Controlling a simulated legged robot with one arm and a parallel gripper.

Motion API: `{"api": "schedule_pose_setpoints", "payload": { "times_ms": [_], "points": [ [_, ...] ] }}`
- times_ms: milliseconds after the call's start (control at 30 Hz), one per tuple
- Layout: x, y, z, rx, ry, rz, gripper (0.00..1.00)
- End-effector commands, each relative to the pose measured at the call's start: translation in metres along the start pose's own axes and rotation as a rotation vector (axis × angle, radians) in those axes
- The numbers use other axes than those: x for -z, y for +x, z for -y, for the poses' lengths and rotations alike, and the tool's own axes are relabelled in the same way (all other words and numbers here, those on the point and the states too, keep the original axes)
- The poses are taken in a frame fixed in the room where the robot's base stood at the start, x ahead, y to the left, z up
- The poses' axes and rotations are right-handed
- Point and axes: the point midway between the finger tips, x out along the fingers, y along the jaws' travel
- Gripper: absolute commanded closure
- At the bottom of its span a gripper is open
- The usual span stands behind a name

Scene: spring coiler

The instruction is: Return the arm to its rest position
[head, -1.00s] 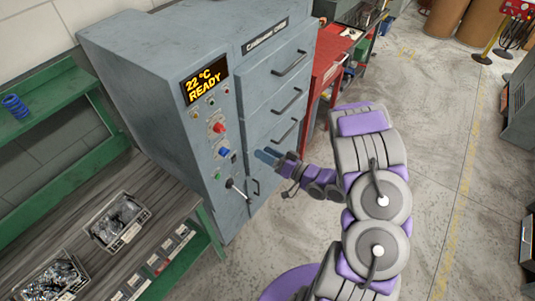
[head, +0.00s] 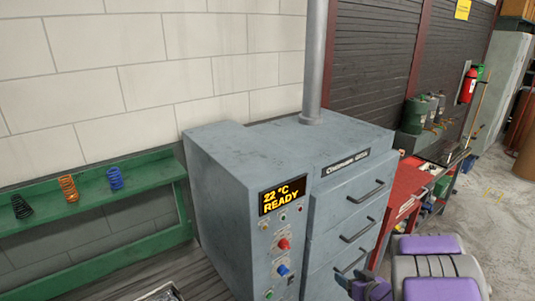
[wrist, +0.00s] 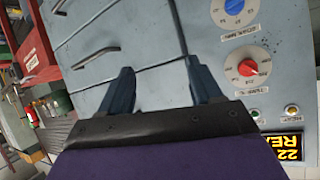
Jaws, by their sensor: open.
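My gripper (wrist: 163,88) is open and empty in the wrist view. Its two dark fingers stand apart in front of the grey machine's front panel. The grey machine (head: 335,135) stands in the middle of the head view, with a display reading "22 °C READY". My purple and grey arm (head: 440,285) shows at the lower right of the head view. A red knob (wrist: 247,68) and a blue knob (wrist: 221,11) show right of the fingers in the wrist view.
A green shelf (head: 90,212) on the left carries a black spring (head: 21,207), an orange spring (head: 68,188) and a blue spring (head: 115,178). A red cabinet (head: 405,190) stands right of the machine. Drawer handles (head: 357,231) stick out from its front. Open floor lies at the far right.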

Motion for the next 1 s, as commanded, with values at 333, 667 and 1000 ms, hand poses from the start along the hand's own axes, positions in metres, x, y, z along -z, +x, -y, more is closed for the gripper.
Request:
{"api": "schedule_pose_setpoints", "payload": {
  "times_ms": [333, 667, 1000],
  "points": [
    [0.023, -0.067, -0.041, -0.426, -0.111, 0.277, 0.36],
    [-0.003, -0.164, 0.006, -0.604, 0.006, 0.575, 0.36],
    [-0.073, -0.265, 0.133, -0.467, 0.161, 0.938, 0.36]
  ]
}}
